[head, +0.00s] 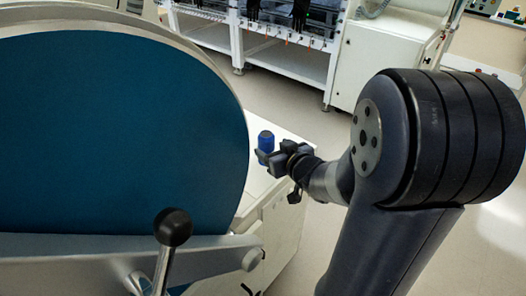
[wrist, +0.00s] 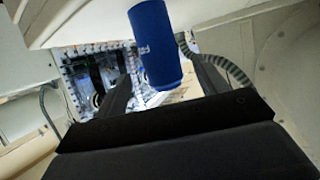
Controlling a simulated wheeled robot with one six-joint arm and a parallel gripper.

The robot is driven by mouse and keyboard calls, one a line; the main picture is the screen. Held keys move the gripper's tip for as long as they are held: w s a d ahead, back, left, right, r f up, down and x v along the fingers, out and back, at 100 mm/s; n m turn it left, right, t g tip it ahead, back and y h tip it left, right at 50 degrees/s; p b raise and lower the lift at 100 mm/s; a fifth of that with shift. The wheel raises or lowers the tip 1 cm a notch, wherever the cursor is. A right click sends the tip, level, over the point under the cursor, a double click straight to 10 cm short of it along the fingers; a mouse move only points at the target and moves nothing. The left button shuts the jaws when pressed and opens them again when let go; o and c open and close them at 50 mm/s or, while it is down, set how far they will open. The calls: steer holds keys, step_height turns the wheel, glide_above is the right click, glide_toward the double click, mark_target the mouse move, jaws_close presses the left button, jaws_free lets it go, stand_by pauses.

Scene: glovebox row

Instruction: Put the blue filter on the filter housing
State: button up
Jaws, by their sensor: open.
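The blue filter (head: 265,141) is a small upright cylinder near the white bench surface in the head view. The gripper is open. I cannot make out the filter housing in either view.
A large teal curved panel (head: 120,135) with a black-knobbed lever (head: 172,227) fills the left of the head view. The white bench (head: 285,195) stands behind it. White glovebox cabinets (head: 290,62) line the back, with open floor (head: 315,130) in front.

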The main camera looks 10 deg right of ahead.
steer(key=shift+f+b+x, duration=0.15)
steer(key=shift+b+x, duration=0.05)
steer(key=shift+x, duration=1.6)
steer(key=shift+f+b+x, duration=0.1)
steer(key=shift+b+x, duration=0.1)
steer(key=shift+x, duration=1.6)
steer(key=shift+s+a, duration=0.1)
steer(key=shift+s, duration=0.05)
steer(key=shift+c, duration=0.6)
steer(key=c, duration=1.1)
